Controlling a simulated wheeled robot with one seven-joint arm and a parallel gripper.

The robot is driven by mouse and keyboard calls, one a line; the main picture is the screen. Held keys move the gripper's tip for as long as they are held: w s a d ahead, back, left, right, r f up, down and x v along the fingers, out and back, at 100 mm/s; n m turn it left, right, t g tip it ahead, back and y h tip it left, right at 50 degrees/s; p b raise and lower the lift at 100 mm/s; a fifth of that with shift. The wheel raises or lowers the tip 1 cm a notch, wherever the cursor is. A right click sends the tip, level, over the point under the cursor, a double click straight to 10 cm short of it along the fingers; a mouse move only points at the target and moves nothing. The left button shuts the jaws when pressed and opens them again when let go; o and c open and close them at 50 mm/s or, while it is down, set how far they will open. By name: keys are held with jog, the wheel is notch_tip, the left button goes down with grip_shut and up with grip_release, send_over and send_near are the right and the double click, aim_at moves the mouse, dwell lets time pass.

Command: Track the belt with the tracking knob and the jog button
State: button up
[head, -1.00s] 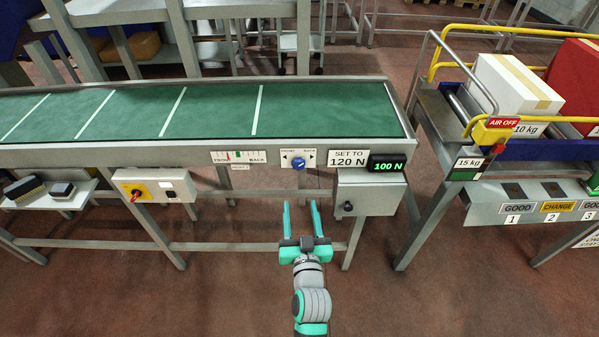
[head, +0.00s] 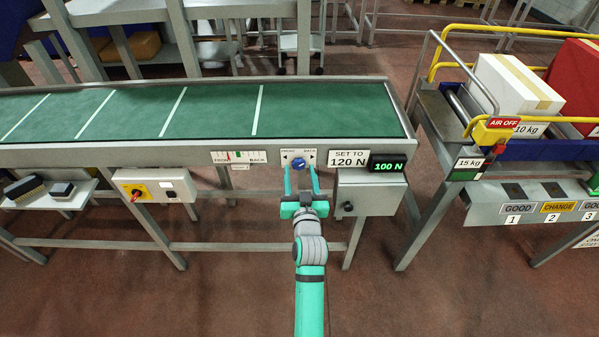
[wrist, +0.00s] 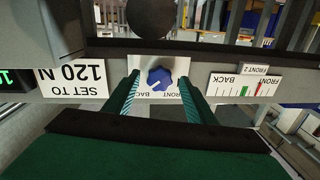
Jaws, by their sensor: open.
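The green belt (head: 220,112) with white cross lines lies on the conveyor. The blue tracking knob (head: 298,163) sits on a white plate marked FRONT and BACK on the conveyor's side. My gripper (head: 301,180) is open just in front of the knob. In the wrist view the fingers lie either side of the knob (wrist: 160,78), with gaps. The tracking gauge (head: 238,157) has red and green marks; its pointer is too small to read surely. A control box (head: 154,185) carries a red-and-yellow switch and buttons; which one is the jog button I cannot tell.
A sign reads SET TO 120 N (head: 348,158), beside a display showing 100 N (head: 387,163). A grey box (head: 368,193) with a dark knob hangs right of my gripper. A roller stand with cartons (head: 513,88) is at right. Floor in front is clear.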

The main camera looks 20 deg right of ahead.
jog(key=shift+w+d, duration=0.15)
jog(key=shift+w, duration=0.15)
jog(key=c, duration=1)
jog(key=shift+a, duration=0.2)
jog(key=shift+c, duration=0.3)
jog(key=m, duration=0.5)
jog(key=shift+m+t+h, duration=0.3)
jog(key=shift+m+h, duration=0.1)
jog(key=shift+m, duration=2)
jog(key=shift+w+r, duration=0.1)
